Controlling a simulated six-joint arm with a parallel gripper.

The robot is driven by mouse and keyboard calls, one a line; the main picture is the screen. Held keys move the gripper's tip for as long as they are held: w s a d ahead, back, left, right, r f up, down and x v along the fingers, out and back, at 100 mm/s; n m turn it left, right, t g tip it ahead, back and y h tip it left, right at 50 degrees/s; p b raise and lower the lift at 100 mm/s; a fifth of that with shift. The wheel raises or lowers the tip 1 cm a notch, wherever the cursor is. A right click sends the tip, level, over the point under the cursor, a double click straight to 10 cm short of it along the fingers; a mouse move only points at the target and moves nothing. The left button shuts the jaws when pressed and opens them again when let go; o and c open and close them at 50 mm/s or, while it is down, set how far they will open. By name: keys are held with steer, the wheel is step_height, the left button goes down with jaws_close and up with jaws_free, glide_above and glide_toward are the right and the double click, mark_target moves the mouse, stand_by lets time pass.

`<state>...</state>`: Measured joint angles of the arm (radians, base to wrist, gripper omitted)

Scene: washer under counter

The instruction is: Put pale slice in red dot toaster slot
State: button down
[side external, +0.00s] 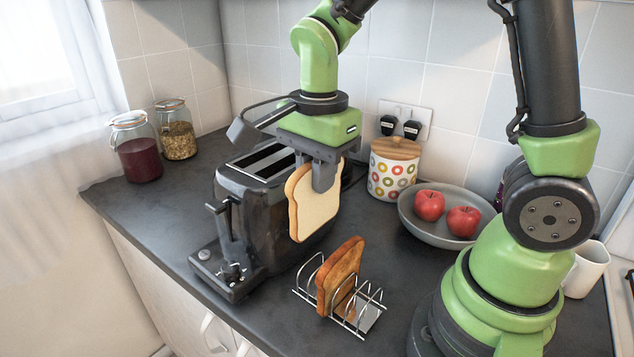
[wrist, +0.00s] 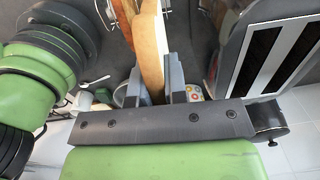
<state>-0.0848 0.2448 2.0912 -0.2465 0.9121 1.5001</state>
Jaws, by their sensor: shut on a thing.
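The pale slice (side external: 317,200) hangs upright in my gripper (side external: 326,178), which is shut on its upper part. In the wrist view the pale slice (wrist: 153,45) shows edge-on between the two fingers of my gripper (wrist: 158,88). The black toaster (side external: 238,215) stands on the counter just left of the slice, with two long slots (side external: 268,160) on top. The slice is beside the toaster, not in a slot. The toaster also shows at the right of the wrist view (wrist: 262,60). I cannot make out a red dot by either slot.
A wire rack (side external: 367,305) holding a darker toasted slice (side external: 340,275) stands in front of the toaster. A bowl (side external: 440,232) with two red apples, a dotted canister (side external: 392,180) and wall plugs (side external: 400,127) are behind. Two jars (side external: 137,155) stand at the left.

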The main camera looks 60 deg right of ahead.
steer(key=shift+r, duration=0.2)
steer(key=w+d+r+n, duration=0.2)
steer(key=w+r+n, duration=0.4)
steer(key=w, duration=0.4)
steer(key=w+d+m, duration=0.6)
steer(key=w, duration=0.1)
step_height(320, 180, down, 7)
steer(key=shift+a, duration=0.25)
stand_by(0.9)
steer(key=shift+s, duration=0.1)
steer(key=c, duration=1.1)
jaws_free()
